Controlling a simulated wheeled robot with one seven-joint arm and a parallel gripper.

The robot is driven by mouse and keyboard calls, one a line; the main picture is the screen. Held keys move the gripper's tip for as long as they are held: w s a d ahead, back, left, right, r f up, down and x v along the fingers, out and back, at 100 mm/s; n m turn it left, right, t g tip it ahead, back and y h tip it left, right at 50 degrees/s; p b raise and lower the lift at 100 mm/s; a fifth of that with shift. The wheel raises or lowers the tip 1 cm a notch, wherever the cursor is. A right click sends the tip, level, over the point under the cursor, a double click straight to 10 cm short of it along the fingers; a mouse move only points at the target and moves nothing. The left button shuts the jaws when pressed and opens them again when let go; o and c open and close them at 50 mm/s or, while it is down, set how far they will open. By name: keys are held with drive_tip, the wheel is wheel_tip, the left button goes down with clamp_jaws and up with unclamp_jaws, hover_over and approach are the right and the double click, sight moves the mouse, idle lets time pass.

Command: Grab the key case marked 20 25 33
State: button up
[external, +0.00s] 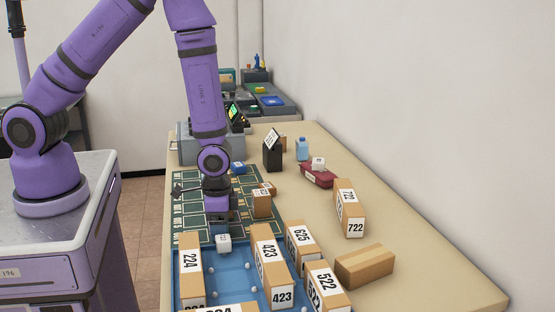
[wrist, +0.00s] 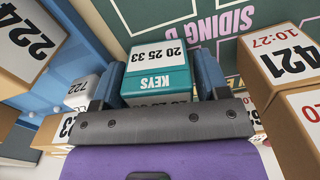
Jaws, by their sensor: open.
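The key case (wrist: 158,82) shows in the wrist view as a teal and white box. It reads 20 25 33 and KEYS, upside down there. My gripper (wrist: 158,68) is open, with one blue finger on each side of the case. I cannot tell whether the fingers touch it. In the external view my gripper (external: 222,216) points down over the near end of the green board, by the blue tray's far edge. The case cannot be made out there, as the gripper covers that spot.
A small white 722 cube (external: 224,243) is close by, on the near side of my gripper. Tall cartons 224 (external: 190,268) and 423 (external: 270,262) stand in the blue tray (external: 238,285). Carton 421 (wrist: 285,62) is close on the wrist view's right. The table's right side is partly clear.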

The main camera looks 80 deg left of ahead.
drive_tip(key=c, duration=0.7)
drive_tip(key=shift+r, duration=0.15)
